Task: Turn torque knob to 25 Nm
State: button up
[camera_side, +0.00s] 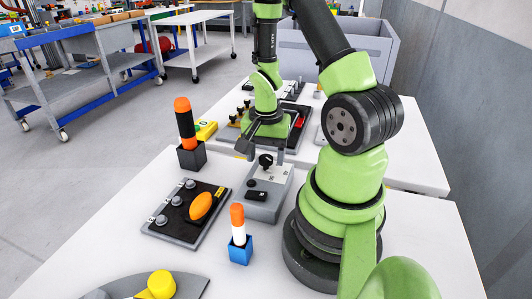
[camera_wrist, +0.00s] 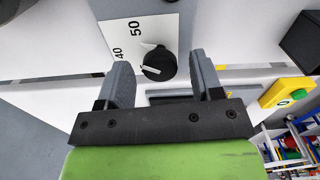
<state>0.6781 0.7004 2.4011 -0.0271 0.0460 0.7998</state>
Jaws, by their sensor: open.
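The torque knob (camera_wrist: 158,66) is a round black knob with a white pointer line that points left in the wrist view. It sits on a white scale plate (camera_wrist: 120,25) where 40 and 50 can be read; no 25 mark can be made out. In the side view the knob (camera_side: 265,160) stands on top of a grey box (camera_side: 268,205). My gripper (camera_wrist: 159,59) is open, its grey fingers on either side of the knob with gaps and nothing held. In the side view my gripper (camera_side: 261,143) is close above the knob.
A dark panel (camera_side: 187,222) with grey buttons and an orange handle lies to the left. An orange-white cylinder in a blue holder (camera_side: 239,250) stands in front. An orange-black cylinder in a black holder (camera_side: 191,158) stands behind left. A yellow block (camera_wrist: 287,92) is at the right of the wrist view.

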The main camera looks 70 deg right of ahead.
jog(key=c, duration=0.9)
jog(key=shift+n, duration=0.3)
jog(key=n, duration=1.1)
jog(key=shift+n, duration=2.2)
jog(key=o, duration=0.9)
